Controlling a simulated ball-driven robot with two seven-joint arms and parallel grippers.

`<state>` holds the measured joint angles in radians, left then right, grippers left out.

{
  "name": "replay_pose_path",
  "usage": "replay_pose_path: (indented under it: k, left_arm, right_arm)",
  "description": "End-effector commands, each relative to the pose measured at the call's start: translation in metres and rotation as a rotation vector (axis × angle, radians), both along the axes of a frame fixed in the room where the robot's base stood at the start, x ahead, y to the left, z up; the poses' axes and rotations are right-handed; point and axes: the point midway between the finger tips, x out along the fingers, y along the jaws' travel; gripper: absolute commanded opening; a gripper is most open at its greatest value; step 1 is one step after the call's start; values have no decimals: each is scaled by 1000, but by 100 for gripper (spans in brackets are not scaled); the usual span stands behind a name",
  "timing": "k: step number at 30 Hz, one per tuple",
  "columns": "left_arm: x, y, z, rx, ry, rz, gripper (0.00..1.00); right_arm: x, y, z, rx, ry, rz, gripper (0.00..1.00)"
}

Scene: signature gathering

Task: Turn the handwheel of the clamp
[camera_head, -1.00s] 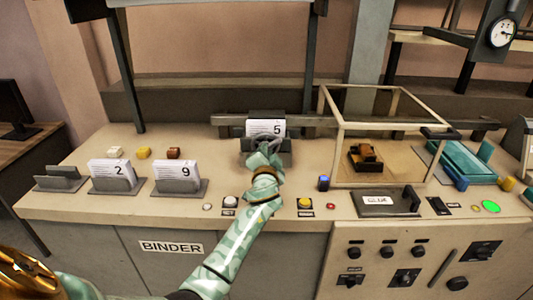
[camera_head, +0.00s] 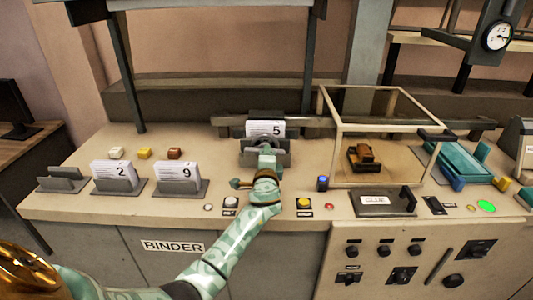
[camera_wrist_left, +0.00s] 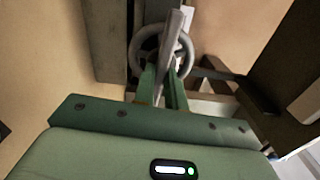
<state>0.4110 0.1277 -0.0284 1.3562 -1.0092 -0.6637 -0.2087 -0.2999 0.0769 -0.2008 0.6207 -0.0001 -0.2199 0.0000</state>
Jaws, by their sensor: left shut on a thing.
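The clamp (camera_head: 249,158) stands at the back middle of the bench, with a card marked 5 (camera_head: 265,129) upright in it. Its grey handwheel (camera_wrist_left: 139,45) shows as a ring with a flat bar across it in the left wrist view. My left gripper (camera_head: 266,149) reaches the front of the clamp from below. In the left wrist view its two green fingers (camera_wrist_left: 163,78) are shut on the handwheel. In the head view the gripper and wrist hide most of the wheel. My right gripper is not in view.
Holders with cards 2 (camera_head: 118,169) and 9 (camera_head: 181,173) stand left of the clamp. Buttons (camera_head: 303,203) line the front edge. A framed box (camera_head: 336,140) stands to the right, behind a glue pad (camera_head: 383,202). The bench left of my forearm is partly clear.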

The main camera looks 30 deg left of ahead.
Motion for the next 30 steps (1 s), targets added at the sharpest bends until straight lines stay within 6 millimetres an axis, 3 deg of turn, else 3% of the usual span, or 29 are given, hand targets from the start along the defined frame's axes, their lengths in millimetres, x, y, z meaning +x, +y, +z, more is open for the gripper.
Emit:
replay_pose_path:
  k: [15,30]
  left_arm:
    - [-1,1,-3,377,234,0,0]
    - [-1,1,-5,533,329,-1,0]
  right_arm:
    - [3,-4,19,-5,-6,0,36]
    - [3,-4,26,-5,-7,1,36]
